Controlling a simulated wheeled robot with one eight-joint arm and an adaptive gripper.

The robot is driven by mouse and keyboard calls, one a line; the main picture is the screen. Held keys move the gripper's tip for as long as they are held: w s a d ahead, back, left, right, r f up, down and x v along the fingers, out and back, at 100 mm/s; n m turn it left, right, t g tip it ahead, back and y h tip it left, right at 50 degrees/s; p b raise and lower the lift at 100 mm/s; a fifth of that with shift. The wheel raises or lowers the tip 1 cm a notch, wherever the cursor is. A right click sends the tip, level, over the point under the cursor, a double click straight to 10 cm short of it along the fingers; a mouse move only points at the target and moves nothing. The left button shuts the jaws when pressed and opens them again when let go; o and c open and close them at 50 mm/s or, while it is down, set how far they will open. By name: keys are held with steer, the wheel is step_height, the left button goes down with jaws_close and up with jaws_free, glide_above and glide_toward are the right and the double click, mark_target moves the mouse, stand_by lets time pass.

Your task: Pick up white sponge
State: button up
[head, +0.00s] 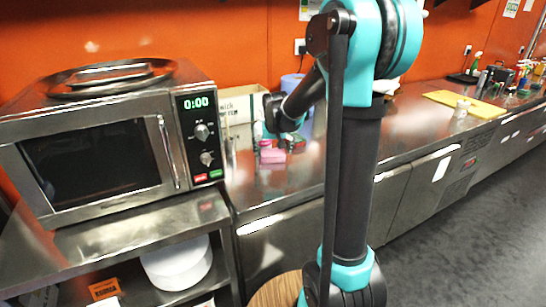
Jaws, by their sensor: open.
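I cannot make out a white sponge for sure. A pink block-like thing (271,153) lies on the steel counter (300,180), right of the microwave. My arm rises in front of the counter, bends at the top and reaches back down to the left. My gripper (277,130) is at its far end, small and dark, just above and behind the pink thing in the picture. It is open and seems empty; its fingers are hard to tell apart. My arm hides part of the counter behind it.
A microwave (95,150) with a round tray (110,90) on top stands at left. A cardboard box (240,105) and a blue roll or container (291,84) stand at the back. The grey floor (480,240) is clear.

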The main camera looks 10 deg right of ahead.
mark_target(274, 154)
steer(key=shift+w+f, duration=0.1)
steer(key=shift+f, duration=0.15)
steer(key=shift+c, duration=0.6)
steer(key=c, duration=0.6)
steer(key=shift+s+d+r, duration=0.1)
steer(key=shift+s+r, duration=0.15)
steer(key=shift+r, duration=0.2)
step_height(274, 154, up, 7)
steer(key=shift+f, duration=0.2)
steer(key=s+d, duration=0.3)
steer(key=s, duration=0.6)
steer(key=s+d, duration=0.3)
steer(key=s, duration=0.6)
steer(key=shift+s+f, duration=0.2)
steer(key=shift+s, duration=0.1)
